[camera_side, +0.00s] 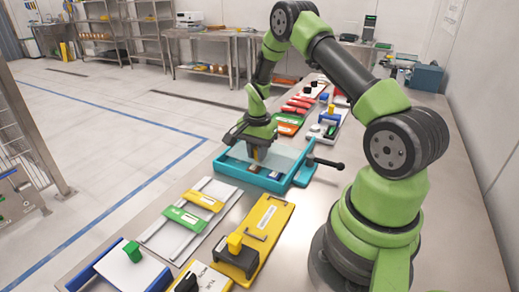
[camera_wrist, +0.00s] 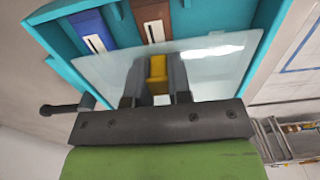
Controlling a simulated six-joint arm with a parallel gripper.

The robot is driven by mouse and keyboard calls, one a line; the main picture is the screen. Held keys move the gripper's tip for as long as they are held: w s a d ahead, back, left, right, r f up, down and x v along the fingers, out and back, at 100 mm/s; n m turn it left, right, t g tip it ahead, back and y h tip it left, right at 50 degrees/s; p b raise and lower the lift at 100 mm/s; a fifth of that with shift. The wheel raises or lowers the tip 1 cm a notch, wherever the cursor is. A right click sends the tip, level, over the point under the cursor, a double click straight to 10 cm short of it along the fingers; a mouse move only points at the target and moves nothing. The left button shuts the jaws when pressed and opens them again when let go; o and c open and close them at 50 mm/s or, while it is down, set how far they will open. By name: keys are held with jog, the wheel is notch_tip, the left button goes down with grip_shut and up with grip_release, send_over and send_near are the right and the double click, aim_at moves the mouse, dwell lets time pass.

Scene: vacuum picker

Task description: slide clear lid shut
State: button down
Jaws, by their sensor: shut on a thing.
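The clear lid (camera_wrist: 215,62) is a translucent sheet on a teal box (camera_side: 234,176), with a yellow knob (camera_wrist: 158,72) standing on it. My gripper (camera_wrist: 157,70) has its two dark fingers on either side of the knob and is shut on it. In the side view my gripper (camera_side: 257,155) points down over the box. The lid (camera_side: 287,155) covers part of the box. In the wrist view, a blue piece (camera_wrist: 90,30) and a brown piece (camera_wrist: 152,20), each with a white label, show in the uncovered part beyond the lid's edge.
A black lever handle (camera_side: 325,162) sticks out from the box's right side. A grey rail board with a green slider (camera_side: 184,218) and a yellow plate (camera_side: 263,238) lie nearer the camera. Red pieces (camera_side: 297,106) and other fixtures sit beyond the box.

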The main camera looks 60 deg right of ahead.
jog(key=c, duration=1)
grip_release()
jog(key=shift+c, duration=0.2)
notch_tip(320, 180, up, 10)
jog(key=shift+r, duration=0.1)
